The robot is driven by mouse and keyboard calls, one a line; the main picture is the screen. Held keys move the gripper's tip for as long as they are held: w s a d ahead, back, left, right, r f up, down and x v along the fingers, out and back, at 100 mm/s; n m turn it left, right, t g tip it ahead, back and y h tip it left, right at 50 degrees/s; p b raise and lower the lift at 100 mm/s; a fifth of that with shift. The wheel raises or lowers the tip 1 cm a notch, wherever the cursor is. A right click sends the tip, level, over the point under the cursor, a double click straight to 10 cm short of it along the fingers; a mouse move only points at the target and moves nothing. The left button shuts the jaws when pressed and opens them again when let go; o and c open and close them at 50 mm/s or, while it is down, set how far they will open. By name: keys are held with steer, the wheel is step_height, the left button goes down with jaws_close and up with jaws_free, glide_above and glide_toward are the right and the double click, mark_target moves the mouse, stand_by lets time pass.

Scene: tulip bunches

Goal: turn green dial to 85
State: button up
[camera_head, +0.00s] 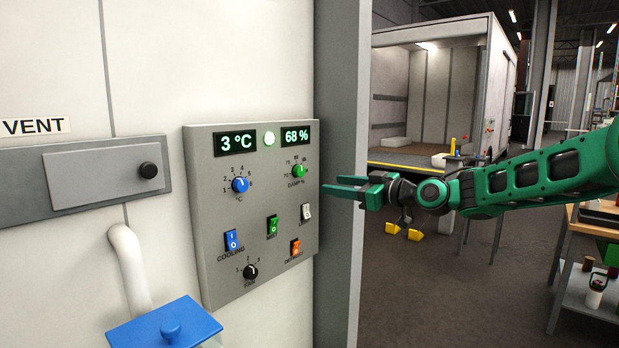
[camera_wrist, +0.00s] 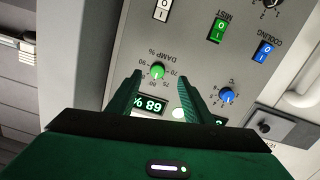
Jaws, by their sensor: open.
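The green dial (camera_head: 298,172) is a small round knob labelled DAMP % on the grey control panel (camera_head: 215,270), below a display (camera_head: 295,135) reading 68 %. Its scale shows marks around 70, 75 and 80. In the wrist view the green dial (camera_wrist: 157,71) appears upside down, beyond and between the fingertips, nearer the left finger. My gripper (camera_head: 345,185) is green, open and empty, to the right of the dial and apart from the panel. In the wrist view my gripper (camera_wrist: 160,80) has its two fingers spread toward the panel.
The panel also has a blue dial (camera_head: 240,184), a black FAN knob (camera_head: 251,271), a blue switch (camera_head: 231,240), a green MIST switch (camera_head: 272,226), an orange switch (camera_head: 295,247) and a white switch (camera_head: 307,211). A blue-lidded box (camera_head: 165,328) is at lower left.

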mark_target(302, 172)
steer(key=shift+y, duration=0.4)
steer(key=x, duration=0.4)
steer(key=r+x, duration=0.1)
steer(key=x, duration=0.2)
steer(key=r+x, duration=0.1)
steer(key=x, duration=0.3)
steer(key=shift+w+a, duration=0.2)
